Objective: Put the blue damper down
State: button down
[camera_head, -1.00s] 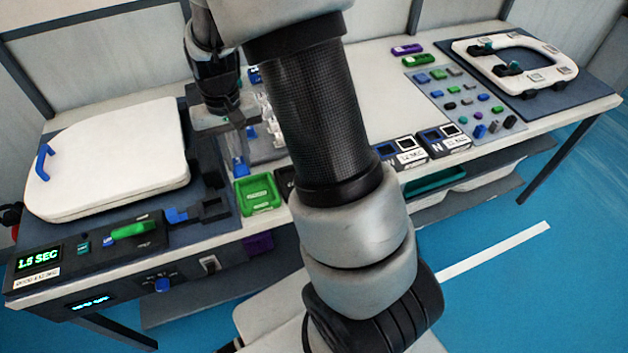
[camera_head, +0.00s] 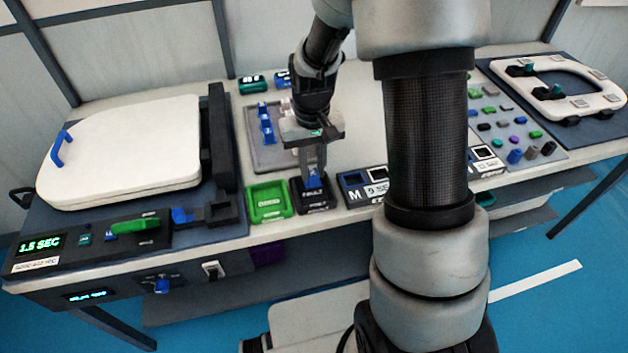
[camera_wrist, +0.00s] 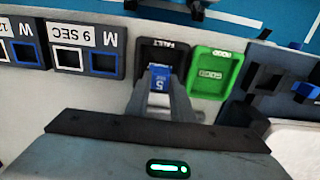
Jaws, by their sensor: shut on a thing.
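The blue damper (camera_head: 313,179) is between the fingers of my gripper (camera_head: 313,166), which points down and is shut on it. In the wrist view the damper (camera_wrist: 160,76) shows as a small blue block with a white mark between the fingertips. It is over the black FAULT tray (camera_head: 314,208), at the tray's near opening in the wrist view (camera_wrist: 165,46). I cannot tell whether it touches the tray floor. The green GOOD tray (camera_head: 268,215) stands just left of the black tray in the head view, and it also shows in the wrist view (camera_wrist: 216,84).
Black boxes marked M and 9 SEC (camera_head: 364,190) stand to the right of the FAULT tray. A grey tray with blue dampers (camera_head: 265,118) lies behind. A white toilet seat (camera_head: 125,150) on a test stand is at left. Small parts lie on a grey mat at right.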

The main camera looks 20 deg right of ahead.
aim_at(313, 172)
jog(key=shift+f, duration=1.9)
jog(key=shift+f+b, duration=0.2)
jog(key=shift+b, duration=0.2)
jog(key=c, duration=1.5)
grip_release()
jog(key=shift+c, duration=0.2)
